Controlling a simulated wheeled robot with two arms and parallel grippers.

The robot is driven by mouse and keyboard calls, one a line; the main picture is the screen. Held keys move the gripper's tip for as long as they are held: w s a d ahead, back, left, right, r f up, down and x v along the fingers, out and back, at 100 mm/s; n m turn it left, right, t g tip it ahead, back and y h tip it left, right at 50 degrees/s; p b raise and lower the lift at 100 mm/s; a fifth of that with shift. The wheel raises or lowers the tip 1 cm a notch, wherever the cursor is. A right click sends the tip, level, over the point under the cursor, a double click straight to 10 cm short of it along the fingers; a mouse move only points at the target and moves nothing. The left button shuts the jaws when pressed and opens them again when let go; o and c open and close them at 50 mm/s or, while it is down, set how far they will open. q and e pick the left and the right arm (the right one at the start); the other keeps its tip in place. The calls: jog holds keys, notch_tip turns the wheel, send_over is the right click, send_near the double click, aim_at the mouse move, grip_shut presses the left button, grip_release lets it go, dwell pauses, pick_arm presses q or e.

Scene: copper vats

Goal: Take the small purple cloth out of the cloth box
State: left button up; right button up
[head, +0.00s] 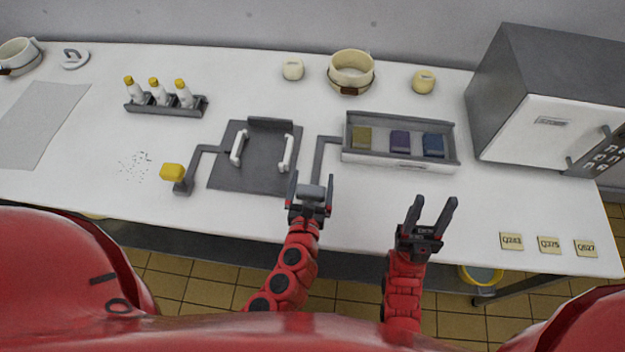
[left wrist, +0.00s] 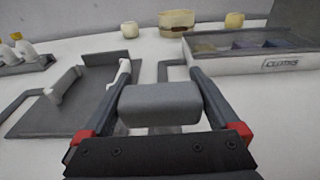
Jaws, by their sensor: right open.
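The cloth box (head: 372,159) is a shallow grey open tray on the counter, right of centre. The small purple cloth (head: 400,141) lies in its middle, between an olive cloth (head: 362,137) and a blue cloth (head: 433,145). The box front, with a "CLOTHS" label, shows in the left wrist view (left wrist: 230,67). My left gripper (head: 311,190) is in front of the box's left end, its fingers against both sides of a grey block (left wrist: 160,104). My right gripper (head: 434,208) is open and empty, in front of the box, near the counter's front edge.
A dark mat with two white handles (head: 256,160) lies left of the box, with a yellow-knobbed bracket (head: 173,173) beyond it. A bottle rack (head: 165,106) stands further left. A grey cabinet (head: 540,100) stands at right. Labelled tags (head: 548,244) lie front right.

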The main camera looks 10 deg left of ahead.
pick_arm(q)
jog(key=c, duration=0.9)
jog(key=shift+f, duration=0.1)
